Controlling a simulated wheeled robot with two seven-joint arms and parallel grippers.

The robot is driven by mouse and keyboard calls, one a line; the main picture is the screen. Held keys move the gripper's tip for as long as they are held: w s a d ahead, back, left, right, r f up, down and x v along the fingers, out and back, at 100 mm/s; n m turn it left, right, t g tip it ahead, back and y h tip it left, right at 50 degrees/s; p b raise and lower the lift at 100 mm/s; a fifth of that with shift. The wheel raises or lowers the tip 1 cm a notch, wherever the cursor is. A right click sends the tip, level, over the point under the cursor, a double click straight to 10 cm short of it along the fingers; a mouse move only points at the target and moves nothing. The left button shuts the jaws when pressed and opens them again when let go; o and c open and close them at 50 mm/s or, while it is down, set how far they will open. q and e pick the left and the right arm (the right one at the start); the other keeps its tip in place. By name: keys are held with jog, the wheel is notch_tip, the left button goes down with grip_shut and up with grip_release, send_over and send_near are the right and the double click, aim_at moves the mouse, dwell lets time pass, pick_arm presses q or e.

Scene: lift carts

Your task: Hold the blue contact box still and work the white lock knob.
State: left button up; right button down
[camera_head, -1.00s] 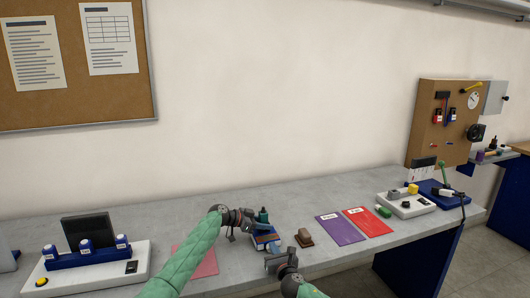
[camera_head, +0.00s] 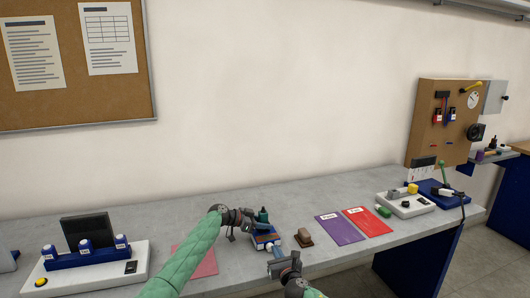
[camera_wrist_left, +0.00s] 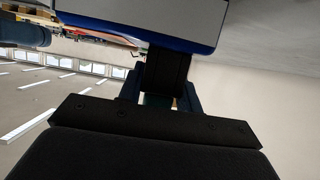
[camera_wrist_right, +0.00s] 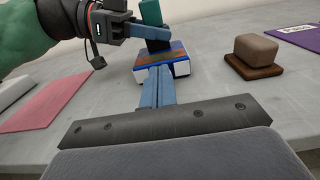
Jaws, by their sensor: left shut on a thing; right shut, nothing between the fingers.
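The blue contact box (camera_head: 264,240) sits on the grey bench; its blue and white body with a red-orange stripe shows in the right wrist view (camera_wrist_right: 178,60). A teal upright piece (camera_wrist_right: 150,12) stands above a dark part on it. My left gripper (camera_head: 250,219) reaches in from the left and is shut on the box's upper part; the exact hold is partly hidden. The box's white and blue side shows in the left wrist view (camera_wrist_left: 150,14). My right gripper (camera_head: 284,262) is shut and empty, its fingertips close before the box. I cannot make out the white lock knob.
A brown block (camera_wrist_right: 256,50) on a dark base stands right of the box. A pink mat (camera_wrist_right: 55,103) lies left. Purple (camera_head: 340,229) and red (camera_head: 367,221) mats lie farther right. A white unit (camera_head: 405,205) stands at the bench's right end.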

jog(key=shift+v, duration=1.65)
pick_arm(q)
jog(key=o, duration=1.2)
